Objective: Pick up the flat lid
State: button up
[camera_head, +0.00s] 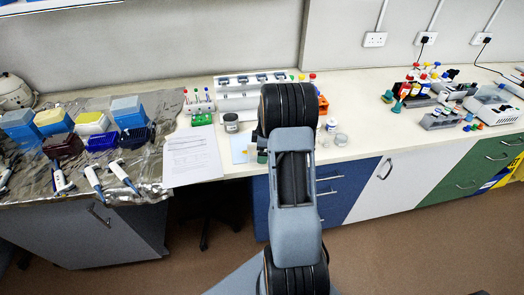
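I cannot make out a flat lid for certain. A small clear round dish or lid (340,139) lies on the bench just right of my arm. Next to it stands a small white-capped bottle (331,124). A grey jar with a dark top (231,122) stands left of my arm. My arm rises up the middle of the view and hides the bench behind it. My gripper does not show; it may be behind the arm.
Printed paper (192,156) lies left of the jar. A white rack (237,95) is behind the jar. Bottles and instruments (420,85) crowd the right. Bench between dish and instruments is mostly clear.

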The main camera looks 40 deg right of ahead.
jog(key=shift+c, duration=0.3)
jog(key=c, duration=0.5)
jog(key=shift+o, duration=0.2)
